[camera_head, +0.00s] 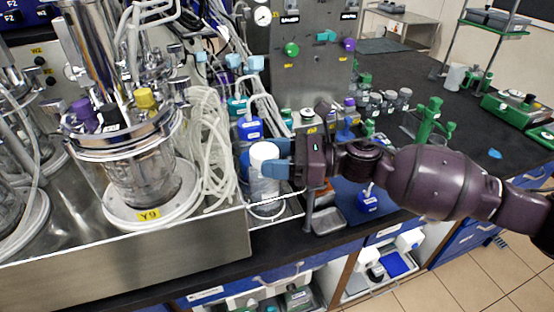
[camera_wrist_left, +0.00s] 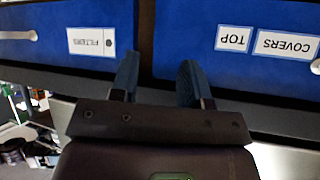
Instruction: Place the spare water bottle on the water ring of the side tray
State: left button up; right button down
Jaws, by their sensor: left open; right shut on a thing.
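The water bottle (camera_head: 264,178), pale with a white cap, is upright between the blue fingers of my right gripper (camera_head: 276,160), which is shut on it. The bottle is over or at the side tray (camera_head: 290,213), a shallow metal tray beside the steel bioreactor bench. A pale ring shows around the bottle's foot; I cannot tell whether the bottle touches the tray. Any label on the ring is too small to read or hidden. My left gripper (camera_wrist_left: 158,82) is open and empty in the left wrist view. It is not in the head view.
A glass bioreactor (camera_head: 140,175) marked Y9 and coiled clear tubing (camera_head: 210,150) stand close left of the bottle. Blue-capped bottles (camera_head: 249,130) are behind. Blue drawers (camera_wrist_left: 200,40) face my left gripper.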

jog(key=shift+f, duration=0.35)
pick_arm(q)
jog(key=shift+w, duration=0.3)
pick_arm(e)
jog(key=shift+r, duration=0.1)
jog(key=shift+s, duration=0.1)
pick_arm(q)
jog(key=shift+f, duration=0.1)
pick_arm(e)
jog(key=shift+f, duration=0.2)
jog(key=shift+c, duration=1.8)
grip_release()
pick_arm(q)
jog(key=shift+d, duration=0.1)
jog(key=shift+w, duration=0.1)
